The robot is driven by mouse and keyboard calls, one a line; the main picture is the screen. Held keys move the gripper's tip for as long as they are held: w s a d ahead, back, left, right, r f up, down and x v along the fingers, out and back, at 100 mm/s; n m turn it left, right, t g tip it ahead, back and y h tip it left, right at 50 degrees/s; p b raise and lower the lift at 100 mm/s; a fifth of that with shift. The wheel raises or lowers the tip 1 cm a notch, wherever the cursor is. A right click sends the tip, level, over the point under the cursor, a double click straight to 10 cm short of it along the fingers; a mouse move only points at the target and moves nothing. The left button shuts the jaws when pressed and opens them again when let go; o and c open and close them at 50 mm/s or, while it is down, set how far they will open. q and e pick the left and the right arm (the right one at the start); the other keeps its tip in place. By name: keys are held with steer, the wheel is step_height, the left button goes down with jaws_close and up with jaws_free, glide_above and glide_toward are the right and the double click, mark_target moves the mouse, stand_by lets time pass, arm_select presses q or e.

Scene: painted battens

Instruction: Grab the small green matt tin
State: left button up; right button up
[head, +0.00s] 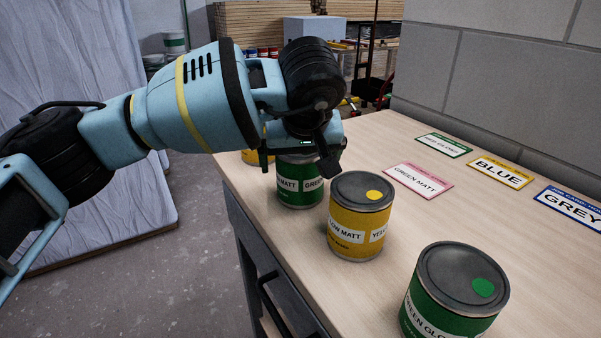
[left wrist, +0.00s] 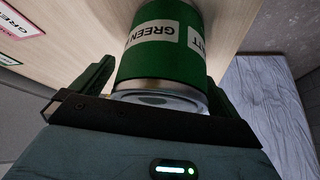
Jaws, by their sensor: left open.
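The green matt tin (head: 300,195) stands upright near the table's left edge in the head view, its top hidden behind my gripper. It has a white band reading "GREEN MATT". My left gripper (head: 296,165) is open over this tin, coming in from the left. In the left wrist view the green tin (left wrist: 165,45) sits between the spread fingers of the left gripper (left wrist: 158,88), with its metal rim close to the palm. I cannot tell whether the fingers touch it. My right gripper is not in view.
A yellow matt tin (head: 358,222) stands just in front and right. A larger-looking green gloss tin (head: 452,300) is nearest. Another yellow tin (head: 251,157) is partly hidden behind the gripper. Label cards, including a pink-edged "GREEN MATT" card (head: 418,181), lie along the wall (head: 510,80).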

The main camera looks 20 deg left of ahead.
arm_select(q)
steer(key=c, duration=1.4)
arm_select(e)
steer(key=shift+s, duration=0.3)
arm_select(q)
steer(key=shift+r, duration=0.1)
